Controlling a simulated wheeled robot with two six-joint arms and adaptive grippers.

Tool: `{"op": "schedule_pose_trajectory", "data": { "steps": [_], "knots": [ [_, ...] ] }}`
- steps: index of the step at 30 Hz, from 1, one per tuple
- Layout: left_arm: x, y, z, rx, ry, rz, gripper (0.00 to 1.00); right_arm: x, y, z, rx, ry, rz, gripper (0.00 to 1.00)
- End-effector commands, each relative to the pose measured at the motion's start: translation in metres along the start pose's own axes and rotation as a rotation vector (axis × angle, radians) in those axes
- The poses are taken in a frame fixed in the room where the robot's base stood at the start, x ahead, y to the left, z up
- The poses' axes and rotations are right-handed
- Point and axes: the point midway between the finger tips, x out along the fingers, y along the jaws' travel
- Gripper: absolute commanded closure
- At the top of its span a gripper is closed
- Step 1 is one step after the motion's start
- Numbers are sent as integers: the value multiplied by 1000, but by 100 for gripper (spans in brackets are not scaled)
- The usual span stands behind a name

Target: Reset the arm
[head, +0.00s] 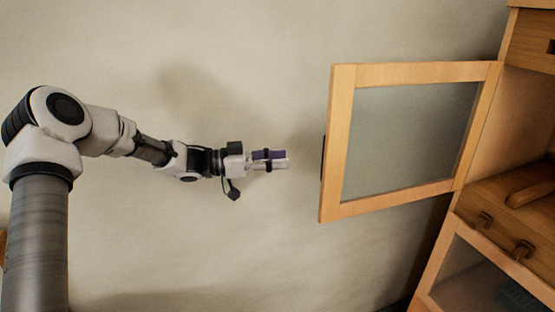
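My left arm (152,150) comes in from the left and stretches level toward the right. My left gripper (280,160) is at its end, pointing right, in front of the plain wall. Its fingers lie close together in this view, with a purple part above a pale part. I cannot tell whether they are shut or seen edge-on. I see no object held in it. The gripper is apart from the open cabinet door (343,140), a short way left of its edge. My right gripper is not in view.
The wooden cabinet (513,130) stands at the right, its framed glass door swung open to the left. A lower glass-fronted part (440,266) and dark handles (524,250) show at the lower right. The wall (230,60) around the gripper is bare.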

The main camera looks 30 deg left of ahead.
Motion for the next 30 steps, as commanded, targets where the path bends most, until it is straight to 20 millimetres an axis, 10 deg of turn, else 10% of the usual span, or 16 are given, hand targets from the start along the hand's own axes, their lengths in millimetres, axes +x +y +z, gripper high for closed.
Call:
{"op": "schedule_pose_trajectory", "data": {
  "steps": [12, 16, 20, 30],
  "knots": [
    [1, 0, 1, -1, -1, 0, 61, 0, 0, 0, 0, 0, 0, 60],
    [4, 2, 32, -26, -33, 7, 61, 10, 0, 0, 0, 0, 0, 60],
    [29, 28, 116, -88, -157, 75, 61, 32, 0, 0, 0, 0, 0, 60],
    [76, 184, 384, -614, -509, -21, 61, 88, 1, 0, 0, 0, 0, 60]
  ]
}}
